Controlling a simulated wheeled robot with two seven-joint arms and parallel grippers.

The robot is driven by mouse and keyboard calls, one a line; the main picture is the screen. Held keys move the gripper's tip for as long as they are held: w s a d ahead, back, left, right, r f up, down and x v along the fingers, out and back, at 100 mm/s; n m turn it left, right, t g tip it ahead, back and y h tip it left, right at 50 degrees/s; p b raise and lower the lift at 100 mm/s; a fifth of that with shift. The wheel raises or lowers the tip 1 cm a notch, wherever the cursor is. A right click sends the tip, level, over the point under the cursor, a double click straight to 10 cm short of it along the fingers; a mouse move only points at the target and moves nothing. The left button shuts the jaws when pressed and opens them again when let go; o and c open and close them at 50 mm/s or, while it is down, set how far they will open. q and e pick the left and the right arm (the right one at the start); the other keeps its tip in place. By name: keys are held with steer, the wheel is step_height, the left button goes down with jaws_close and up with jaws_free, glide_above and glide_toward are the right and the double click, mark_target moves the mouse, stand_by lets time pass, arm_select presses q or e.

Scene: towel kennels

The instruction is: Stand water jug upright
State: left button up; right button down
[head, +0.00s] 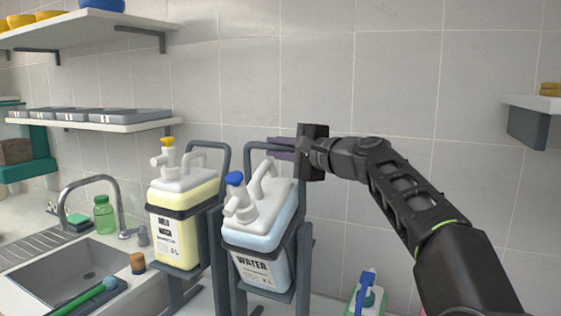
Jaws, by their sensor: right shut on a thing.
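The water jug (262,226) is a pale blue container with a white top, a blue-capped spout and a "WATER" label. It sits in a dark grey tilting cradle (303,235) and leans forward with its spout toward me. My right gripper (283,149) is at the upper right of the cradle's bar, behind the jug's top, and is shut on that bar. Its fingertips are partly hidden, so the exact grip is hard to see. My left gripper is not in view.
A yellow mild wash jug (182,220) stands in a similar cradle close on the left. A sink (62,268) with a tap and a green bottle (104,214) is further left. A blue-topped spray bottle (366,296) stands at the lower right. Shelves (90,125) are on the wall.

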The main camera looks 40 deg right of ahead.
steer(key=c, duration=1.6)
jaws_free()
steer(key=shift+f, duration=0.1)
steer(key=shift+c, duration=0.2)
steer(key=shift+s+b, duration=0.3)
steer(key=shift+s, duration=0.15)
steer(key=s, duration=0.2)
steer(key=s+b, duration=0.1)
steer(key=s, duration=0.3)
steer(key=shift+s+d+b, duration=0.1)
steer(key=shift+d+b, duration=0.25)
steer(key=shift+s+r, duration=0.25)
steer(key=shift+s, duration=0.05)
